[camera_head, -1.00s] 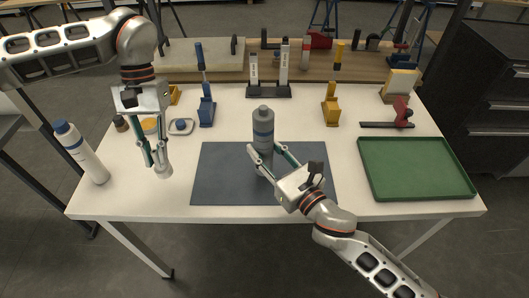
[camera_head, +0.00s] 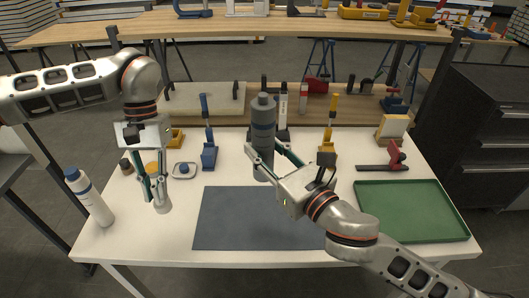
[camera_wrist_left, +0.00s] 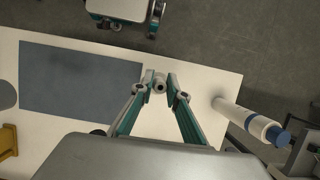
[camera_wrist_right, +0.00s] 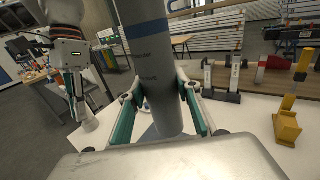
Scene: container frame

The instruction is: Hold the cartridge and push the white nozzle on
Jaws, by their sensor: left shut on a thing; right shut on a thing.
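The cartridge (camera_head: 263,140), a grey cylinder with a blue band and a narrower top, is upright above the back edge of the dark mat. My right gripper (camera_head: 265,160) is shut on its lower part. The cartridge also fills the middle of the right wrist view (camera_wrist_right: 150,65). My left gripper (camera_head: 158,192) points down and is shut on the small white nozzle (camera_head: 163,205), left of the mat. In the left wrist view the nozzle (camera_wrist_left: 159,82) shows as a small pale ring between the fingertips. The nozzle and cartridge are well apart.
The dark mat (camera_head: 235,225) lies mid-table, with a green tray (camera_head: 415,210) to its right. A white bottle with a blue cap (camera_head: 92,200) stands at the left edge. Blue (camera_head: 209,155) and yellow (camera_head: 327,155) tools and a dark rack (camera_head: 283,130) stand behind.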

